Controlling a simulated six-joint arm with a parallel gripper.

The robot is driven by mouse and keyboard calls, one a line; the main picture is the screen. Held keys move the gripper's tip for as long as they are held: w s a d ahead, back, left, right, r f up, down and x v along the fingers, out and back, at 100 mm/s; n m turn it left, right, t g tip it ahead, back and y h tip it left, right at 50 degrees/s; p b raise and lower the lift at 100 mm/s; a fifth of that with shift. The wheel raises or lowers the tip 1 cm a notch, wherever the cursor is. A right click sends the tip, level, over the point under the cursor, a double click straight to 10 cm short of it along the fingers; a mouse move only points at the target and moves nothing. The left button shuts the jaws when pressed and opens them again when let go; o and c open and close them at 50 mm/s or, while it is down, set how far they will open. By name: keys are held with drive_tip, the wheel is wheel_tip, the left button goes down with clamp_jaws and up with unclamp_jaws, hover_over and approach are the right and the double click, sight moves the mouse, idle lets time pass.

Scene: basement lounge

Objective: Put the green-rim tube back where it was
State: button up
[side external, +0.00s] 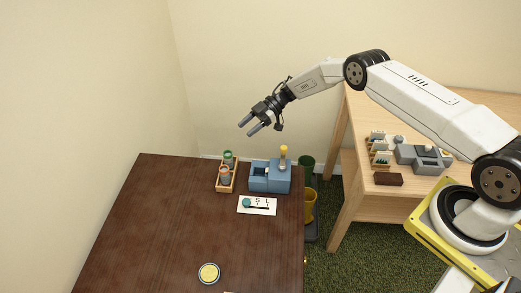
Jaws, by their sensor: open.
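A small tube with a green top (228,155) stands in the back of a narrow wooden rack (218,189) on the dark brown table (160,225). It looks like the green-rim tube, but it is too small to be sure. A second, reddish-brown tube with a greenish top (224,175) stands in front of it in the same rack. My gripper (246,129) is open and empty. It hangs in the air above the table's back edge, higher than the rack and apart from everything.
A blue block-like device (264,180) with a yellow-topped piece (284,153) stands right of the rack. A white card (266,211) lies before it. A round yellow disc (209,273) lies near the front. A wooden side table (360,212) stands right. The table's left is clear.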

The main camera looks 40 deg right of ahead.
drive_tip(key=w+r+m+t+h, duration=0.3)
drive_tip(key=w+r+m+t, duration=0.3)
drive_tip(key=r, duration=0.5)
drive_tip(key=s+d+r+m+t+h, duration=0.2)
drive_tip(key=d+r+m+t+h, duration=0.2)
drive_tip(key=r+h, duration=0.2)
drive_tip(key=s+d+m+g+h, duration=0.1)
drive_tip(key=s+m+g+h, duration=0.3)
drive_tip(key=s, duration=3)
drive_tip(key=m+g, duration=0.3)
drive_tip(key=g, duration=0.1)
drive_tip(key=shift+f+m+h, duration=0.2)
drive_tip(key=shift+m+h, duration=0.1)
drive_tip(key=shift+s+d, duration=0.1)
